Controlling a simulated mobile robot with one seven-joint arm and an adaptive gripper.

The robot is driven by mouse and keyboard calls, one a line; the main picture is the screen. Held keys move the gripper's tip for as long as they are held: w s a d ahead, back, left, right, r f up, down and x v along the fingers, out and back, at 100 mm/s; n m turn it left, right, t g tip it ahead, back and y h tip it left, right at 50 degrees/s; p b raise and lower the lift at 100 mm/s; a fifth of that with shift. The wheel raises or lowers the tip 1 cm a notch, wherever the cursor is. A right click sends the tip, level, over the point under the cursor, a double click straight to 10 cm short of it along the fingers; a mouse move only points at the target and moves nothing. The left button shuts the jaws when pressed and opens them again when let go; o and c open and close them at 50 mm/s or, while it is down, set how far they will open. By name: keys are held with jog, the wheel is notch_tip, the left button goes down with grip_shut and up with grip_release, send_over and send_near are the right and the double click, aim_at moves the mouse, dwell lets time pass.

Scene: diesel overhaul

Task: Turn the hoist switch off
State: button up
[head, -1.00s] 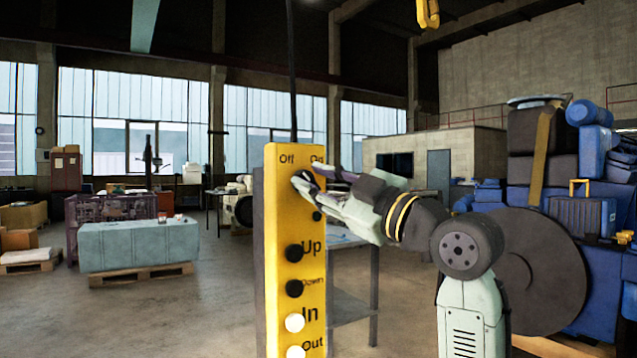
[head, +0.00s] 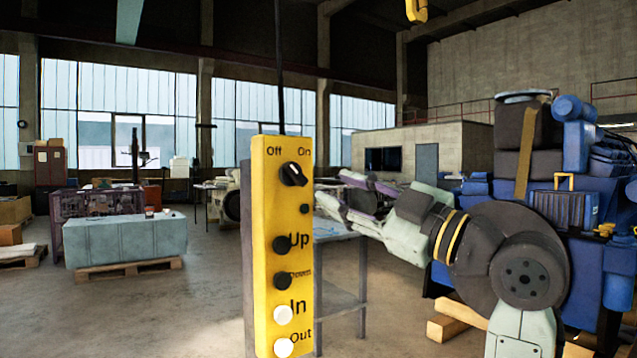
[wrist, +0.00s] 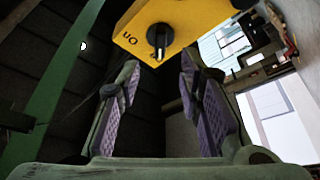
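The yellow hoist pendant (head: 283,245) hangs upright on a cable in the middle of the head view. Its black rotary switch (head: 293,174) sits near the top, below the Off and On labels. The knob's white mark looks slanted; I cannot tell surely which label it selects. In the wrist view the switch (wrist: 160,38) shows beyond the fingertips, with the On label to its left. My gripper (head: 330,193) is to the right of the pendant, apart from the switch. In the wrist view my gripper (wrist: 159,65) is open and empty, fingers spread.
The pendant also carries Up, Down, In and Out buttons (head: 282,281) below the switch. A grey table (head: 340,255) stands behind it. Blue machinery (head: 565,190) fills the right side. A covered block on a pallet (head: 125,240) stands left, with open floor between.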

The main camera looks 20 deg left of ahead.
jog(key=shift+v, duration=1.8)
